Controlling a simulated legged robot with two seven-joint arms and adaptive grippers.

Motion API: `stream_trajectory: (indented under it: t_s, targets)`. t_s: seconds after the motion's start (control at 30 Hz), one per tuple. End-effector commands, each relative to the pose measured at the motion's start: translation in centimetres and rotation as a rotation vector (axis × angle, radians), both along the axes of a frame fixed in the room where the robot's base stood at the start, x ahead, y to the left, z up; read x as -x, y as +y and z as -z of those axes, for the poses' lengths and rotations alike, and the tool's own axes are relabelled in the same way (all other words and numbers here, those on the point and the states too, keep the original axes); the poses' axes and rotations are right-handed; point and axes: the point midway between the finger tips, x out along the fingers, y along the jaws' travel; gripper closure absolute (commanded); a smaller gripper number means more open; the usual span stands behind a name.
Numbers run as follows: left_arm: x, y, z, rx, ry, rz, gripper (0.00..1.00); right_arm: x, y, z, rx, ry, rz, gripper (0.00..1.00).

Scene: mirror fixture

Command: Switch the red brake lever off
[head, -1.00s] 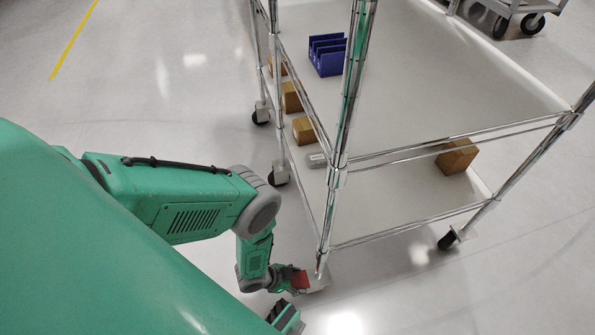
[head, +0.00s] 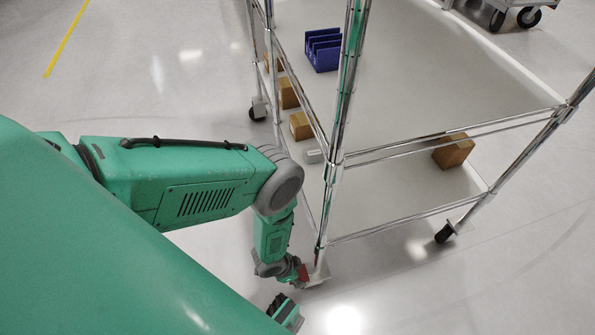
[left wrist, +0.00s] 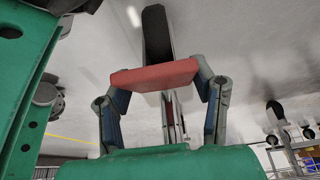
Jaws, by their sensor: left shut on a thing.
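The red brake lever (left wrist: 155,75) sits at the caster at the near corner of the wire cart. It looks like a flat red plate in the left wrist view, with the caster's dark wheel (left wrist: 157,35) beyond it. In the head view only a small part of the red lever (head: 303,272) shows past my gripper. My left gripper (left wrist: 160,82) has a finger on each side of the lever and is shut on it. In the head view the gripper (head: 298,272) is low beside the cart's near post and partly hidden by my arm. My right gripper is not in view.
The chrome cart (head: 400,205) stands just right of my left arm. Its shelves hold a blue divided bin (head: 322,52) and several brown boxes, one at the right (head: 453,151). Another cart (head: 512,8) stands at the far right. The floor at left is clear.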

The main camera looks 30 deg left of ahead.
Motion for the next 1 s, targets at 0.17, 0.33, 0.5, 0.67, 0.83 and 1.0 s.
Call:
stream_trajectory:
  t_s: [0.17, 0.33, 0.5, 0.67, 0.83, 1.0]
  targets:
    - [-0.6, -0.4, -0.2, 0.008, -0.013, 0.001, 0.28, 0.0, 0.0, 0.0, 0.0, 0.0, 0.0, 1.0]
    - [-0.4, -0.3, -0.1, 0.005, -0.009, 0.0, 0.28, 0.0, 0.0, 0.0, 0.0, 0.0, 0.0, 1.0]
    - [-0.2, -0.1, -0.6, 0.004, -0.007, 0.001, 0.28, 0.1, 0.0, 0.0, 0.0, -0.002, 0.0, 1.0]
    - [0.4, 0.4, -2.4, 0.003, -0.006, 0.001, 0.28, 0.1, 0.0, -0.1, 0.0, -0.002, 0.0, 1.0]
    - [1.2, 1.2, -5.3, 0.003, -0.006, 0.001, 0.28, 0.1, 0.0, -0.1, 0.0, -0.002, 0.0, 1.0]
    - [2.2, 1.9, -8.2, 0.004, -0.007, 0.001, 0.28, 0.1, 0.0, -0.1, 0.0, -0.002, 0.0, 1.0]
